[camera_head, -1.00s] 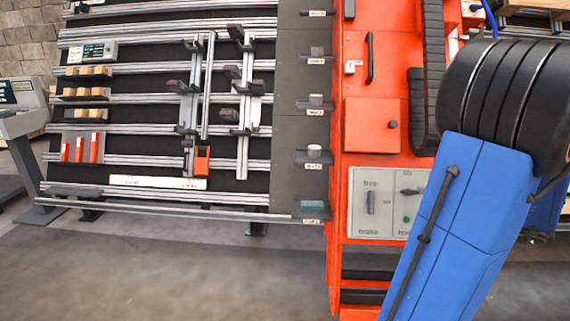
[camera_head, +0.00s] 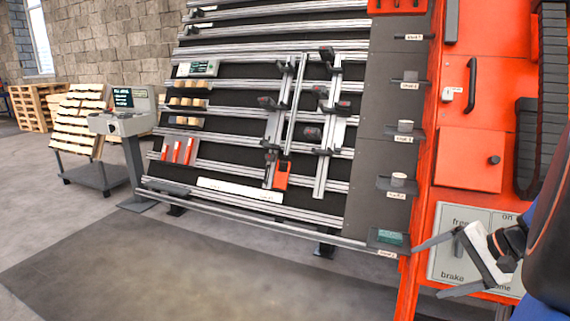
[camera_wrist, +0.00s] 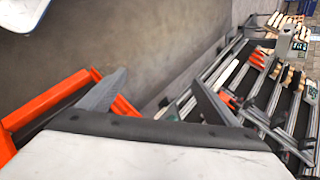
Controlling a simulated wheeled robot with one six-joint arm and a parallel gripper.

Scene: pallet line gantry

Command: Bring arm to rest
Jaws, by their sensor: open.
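My gripper (camera_head: 436,267) is at the right of the head view, in front of the lower part of the orange cabinet (camera_head: 468,158) and its grey control panel (camera_head: 447,262). Its two grey fingers are apart with nothing between them. In the wrist view my gripper (camera_wrist: 152,100) also shows two spread, empty fingers, with floor beyond them. My blue and black arm enters from the right edge of the head view and hides part of the control panel.
A rail rack (camera_head: 225,207) with clamps and wooden blocks stands left of the cabinet. Grey shelves (camera_head: 397,187) line the rack's right side. A console (camera_head: 124,122) and a cart of slatted wood (camera_head: 80,125) stand further left. The floor (camera_head: 200,265) in front is clear.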

